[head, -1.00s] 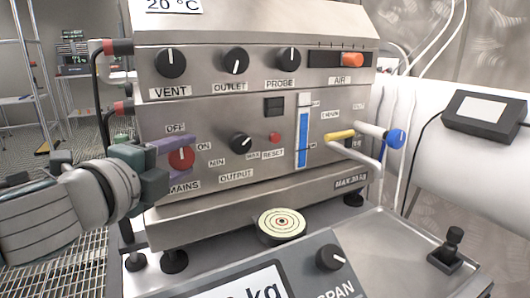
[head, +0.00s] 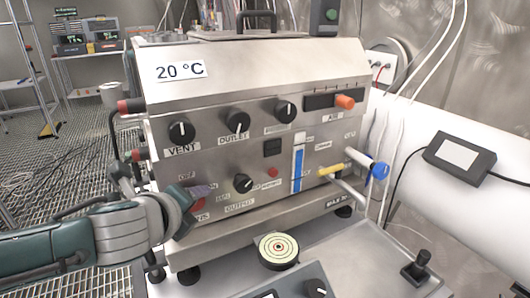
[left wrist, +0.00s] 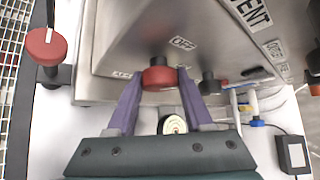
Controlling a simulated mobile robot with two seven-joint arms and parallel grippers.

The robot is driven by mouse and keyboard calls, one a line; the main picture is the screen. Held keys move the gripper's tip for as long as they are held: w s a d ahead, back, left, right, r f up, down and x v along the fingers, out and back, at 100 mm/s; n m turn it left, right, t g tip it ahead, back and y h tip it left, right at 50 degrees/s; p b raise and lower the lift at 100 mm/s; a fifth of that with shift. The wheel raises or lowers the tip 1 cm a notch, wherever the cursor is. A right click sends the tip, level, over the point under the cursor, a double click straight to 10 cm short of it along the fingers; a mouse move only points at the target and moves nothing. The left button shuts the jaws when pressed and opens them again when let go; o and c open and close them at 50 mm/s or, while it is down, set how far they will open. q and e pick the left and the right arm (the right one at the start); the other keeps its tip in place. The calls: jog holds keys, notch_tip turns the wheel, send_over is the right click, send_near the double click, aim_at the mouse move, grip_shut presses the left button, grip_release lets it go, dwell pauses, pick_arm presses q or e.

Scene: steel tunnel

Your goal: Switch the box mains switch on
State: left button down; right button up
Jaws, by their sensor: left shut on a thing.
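The box is a large steel cabinet (head: 330,115) with knobs on its front. Its mains switch, a red round knob (head: 198,204), sits at the lower left of the front, mostly hidden in the head view behind my left gripper (head: 201,195). In the left wrist view the red knob (left wrist: 160,77) sits between the two purple fingers of my left gripper (left wrist: 157,80), which is shut on it. The OFF label (left wrist: 183,43) shows beside it. The knob's pointer is hidden, so I cannot tell its setting. My right gripper is not in view.
Black vent (head: 182,131) and outlet (head: 237,122) knobs sit above the switch, and the output knob (head: 243,183) to its right. A red-capped fitting (head: 131,105) juts from the box's left side. A round target disc (head: 278,250) lies in front.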

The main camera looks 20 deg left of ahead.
pick_arm(q)
jog(key=g+p, duration=0.1)
jog(key=m+y+p, duration=0.1)
jog(key=shift+w+r+g+p, duration=0.15)
jog(key=shift+r+g+p, duration=0.2)
jog(key=shift+g, duration=0.05)
jog(key=shift+f+m+g+y, duration=0.15)
jog(key=shift+m+g+y, duration=0.35)
jog(key=shift+g, duration=0.2)
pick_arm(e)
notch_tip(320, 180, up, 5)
pick_arm(q)
jog(key=shift+f, duration=0.1)
jog(key=shift+f+m+g+y+b, duration=0.15)
jog(key=shift+m+g+y+b, duration=0.3)
jog(key=shift+m+g+y, duration=0.45)
jog(key=shift+m+g+y+b, duration=0.4)
jog(key=shift+g+y+b, duration=0.2)
jog(key=shift+g+b, duration=0.55)
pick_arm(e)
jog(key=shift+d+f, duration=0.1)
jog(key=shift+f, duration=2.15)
pick_arm(q)
jog(key=shift+c, duration=1.5)
grip_release()
